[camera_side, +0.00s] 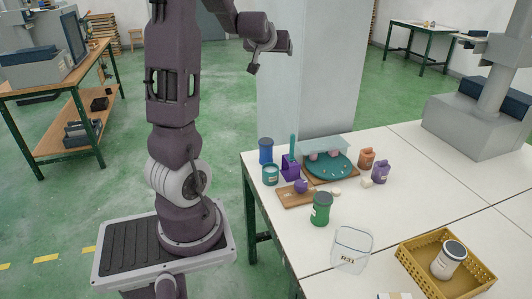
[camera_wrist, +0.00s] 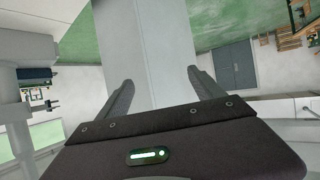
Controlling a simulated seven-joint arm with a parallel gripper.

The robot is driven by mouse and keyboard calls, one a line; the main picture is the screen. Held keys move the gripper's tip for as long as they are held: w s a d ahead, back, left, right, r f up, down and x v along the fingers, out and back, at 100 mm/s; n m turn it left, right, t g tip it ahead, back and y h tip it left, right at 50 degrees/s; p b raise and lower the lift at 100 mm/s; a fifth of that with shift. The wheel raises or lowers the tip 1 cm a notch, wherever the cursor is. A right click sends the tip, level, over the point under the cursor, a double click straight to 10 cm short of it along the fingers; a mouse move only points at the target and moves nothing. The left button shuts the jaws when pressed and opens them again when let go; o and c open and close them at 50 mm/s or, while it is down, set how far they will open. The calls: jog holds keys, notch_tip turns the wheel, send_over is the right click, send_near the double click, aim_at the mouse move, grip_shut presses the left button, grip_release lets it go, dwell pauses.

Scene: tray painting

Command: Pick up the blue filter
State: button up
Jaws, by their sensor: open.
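The blue filter looks to be the blue cylinder (camera_side: 265,150) standing upright at the far left corner of the white table (camera_side: 395,225) in the side view. It stands just behind a teal cup (camera_side: 270,175). My gripper (camera_wrist: 158,76) is open and empty, with its two fingers spread wide in the wrist view. In the side view it is raised high, well above and behind the table, apart from every object.
Close to the blue cylinder are a purple holder (camera_side: 291,170) with a tall teal stick, a teal tray (camera_side: 328,172) under a clear panel, and a wooden board (camera_side: 294,199). A green can (camera_side: 321,209), clear container (camera_side: 352,250) and yellow crate (camera_side: 412,258) stand nearer.

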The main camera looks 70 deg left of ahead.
jog(key=g, duration=0.1)
send_over(265, 146)
jog(key=s, duration=0.1)
notch_tip(265, 146, down, 6)
jog(key=f, duration=0.1)
jog(key=shift+n+y, duration=0.3)
jog(key=shift+y, duration=0.1)
jog(key=f, duration=1.8)
jog(key=d+f, duration=0.1)
jog(key=f, duration=0.9)
jog(key=shift+w, duration=0.25)
jog(key=x, duration=0.3)
jog(key=f+x, duration=0.1)
jog(key=x, duration=0.2)
jog(key=shift+f, duration=0.1)
jog(key=shift+w+a+f, duration=0.2)
jog(key=shift+w+a, duration=0.05)
jog(key=shift+a, duration=0.15)
jog(key=c, duration=1.6)
